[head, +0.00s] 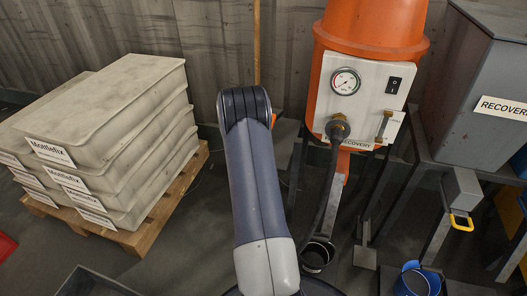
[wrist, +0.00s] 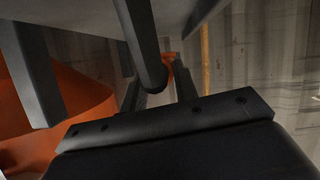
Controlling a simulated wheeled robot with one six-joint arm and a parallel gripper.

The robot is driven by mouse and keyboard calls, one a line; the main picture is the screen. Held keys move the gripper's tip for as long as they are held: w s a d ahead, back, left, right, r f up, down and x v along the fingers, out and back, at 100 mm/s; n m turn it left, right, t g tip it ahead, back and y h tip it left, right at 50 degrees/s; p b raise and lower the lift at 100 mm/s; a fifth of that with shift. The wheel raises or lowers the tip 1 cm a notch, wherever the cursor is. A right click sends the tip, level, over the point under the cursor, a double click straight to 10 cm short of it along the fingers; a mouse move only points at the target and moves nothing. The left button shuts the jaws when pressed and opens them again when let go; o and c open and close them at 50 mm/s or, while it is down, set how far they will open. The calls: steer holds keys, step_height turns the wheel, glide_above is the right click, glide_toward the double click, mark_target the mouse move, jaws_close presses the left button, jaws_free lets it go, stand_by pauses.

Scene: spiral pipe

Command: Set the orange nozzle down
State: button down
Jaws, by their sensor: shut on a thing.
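In the wrist view my gripper (wrist: 164,83) points away from the camera, its two dark fingers reaching toward a small orange piece. This piece is the orange nozzle (wrist: 169,62), held at the fingertips; most of it is hidden. A thick dark rod or tube (wrist: 142,50) passes in front and covers part of the fingers. In the head view my arm hides the gripper. A small orange patch (head: 273,119) shows at the right edge of my arm; I cannot tell whether it is the nozzle.
The orange machine (head: 369,45) with gauge and black hose (head: 336,150) stands right of my arm. A grey recovery bin (head: 480,90) and blue bucket (head: 417,280) are farther right. Stacked grey boxes (head: 110,100) on a pallet fill the left.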

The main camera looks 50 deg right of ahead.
steer(key=shift+f+b, duration=0.7)
steer(key=shift+f, duration=1.35)
steer(key=shift+f, duration=0.3)
steer(key=c, duration=1.1)
jaws_free()
steer(key=shift+a+r, duration=0.2)
steer(key=shift+r, duration=0.15)
steer(key=p+v, duration=0.3)
steer(key=v, duration=0.8)
steer(key=shift+a+r, duration=0.15)
steer(key=shift+a, duration=0.05)
steer(key=shift+s, duration=0.15)
